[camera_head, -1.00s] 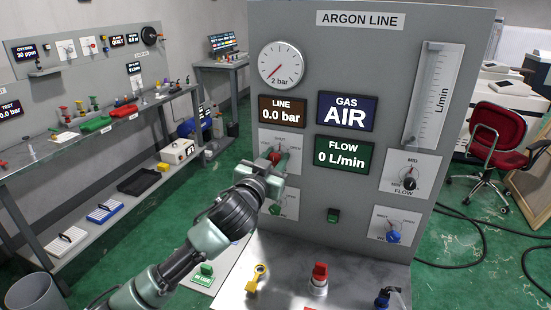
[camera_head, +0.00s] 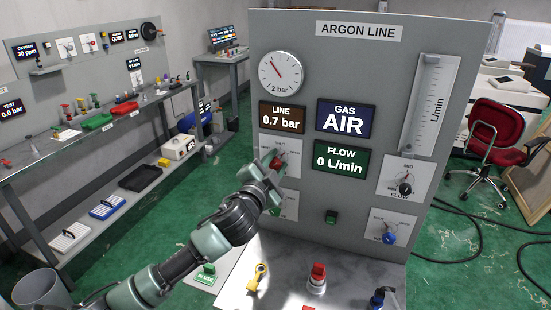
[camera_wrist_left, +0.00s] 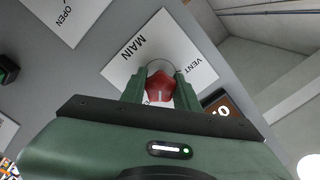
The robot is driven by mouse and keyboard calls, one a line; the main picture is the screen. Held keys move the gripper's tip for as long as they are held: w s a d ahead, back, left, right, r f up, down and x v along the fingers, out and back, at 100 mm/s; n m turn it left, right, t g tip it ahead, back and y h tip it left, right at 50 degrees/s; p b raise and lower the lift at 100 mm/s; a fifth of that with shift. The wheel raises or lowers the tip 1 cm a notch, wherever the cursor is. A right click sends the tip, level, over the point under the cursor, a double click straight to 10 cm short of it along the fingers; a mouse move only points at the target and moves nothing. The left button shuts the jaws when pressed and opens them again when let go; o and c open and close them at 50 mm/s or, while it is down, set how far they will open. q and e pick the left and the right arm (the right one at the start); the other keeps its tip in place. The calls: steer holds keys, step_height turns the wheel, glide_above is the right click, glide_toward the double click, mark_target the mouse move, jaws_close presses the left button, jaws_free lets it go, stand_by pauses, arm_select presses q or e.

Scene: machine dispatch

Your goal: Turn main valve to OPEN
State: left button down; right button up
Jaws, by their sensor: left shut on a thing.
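The main valve is a red knob (camera_wrist_left: 160,88) on a white plate (camera_wrist_left: 188,57) marked MAIN and VENT in the left wrist view. In the head view the red knob (camera_head: 277,163) shows on the upper left plate of the ARGON LINE panel (camera_head: 370,75). My left gripper (camera_wrist_left: 160,90) is shut on the red knob, one finger on each side of it. The gripper covers part of the knob and plate in the head view. The gauge (camera_head: 281,72) needle points up and left. The LINE display (camera_head: 282,117) reads 0.7 bar. My right gripper is not in view.
The GAS display (camera_head: 346,118) reads AIR and the FLOW display (camera_head: 341,156) reads 0 L/min. A black FLOW knob (camera_head: 405,188) and a blue knob (camera_head: 389,238) are at the panel's right. A red-topped part (camera_head: 318,272) and a yellow key-shaped part (camera_head: 257,275) stand on the shelf.

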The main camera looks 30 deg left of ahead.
arm_select(q)
steer(key=shift+m+p, duration=0.6)
steer(key=shift+m, duration=1)
steer(key=c, duration=1.1)
jaws_free()
steer(key=shift+d, duration=0.1)
steer(key=shift+s, duration=0.1)
